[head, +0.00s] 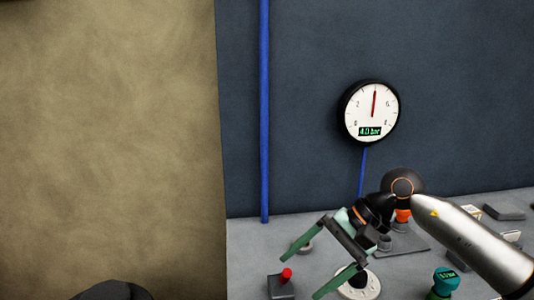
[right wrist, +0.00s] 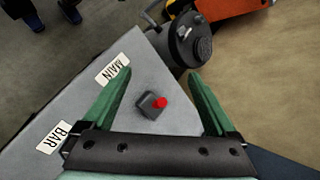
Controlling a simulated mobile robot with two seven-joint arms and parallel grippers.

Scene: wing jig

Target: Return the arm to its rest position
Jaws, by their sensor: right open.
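My right gripper (head: 312,272) reaches in from the right in the head view, above the grey bench (head: 250,240). Its two green fingers are spread apart with nothing between them. In the right wrist view the open fingers (right wrist: 160,100) frame a small dark box with a red button (right wrist: 160,102) on the bench below. The same red button (head: 286,275) shows left of the fingers in the head view. My left gripper is not in view.
A round gauge (head: 372,110) reading 4.0 bar hangs on the dark wall. A teal knob (head: 446,282) and several small fittings stand on the bench. In the right wrist view, labels MAIN (right wrist: 113,71) and BAR (right wrist: 53,137) lie near the bench edges.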

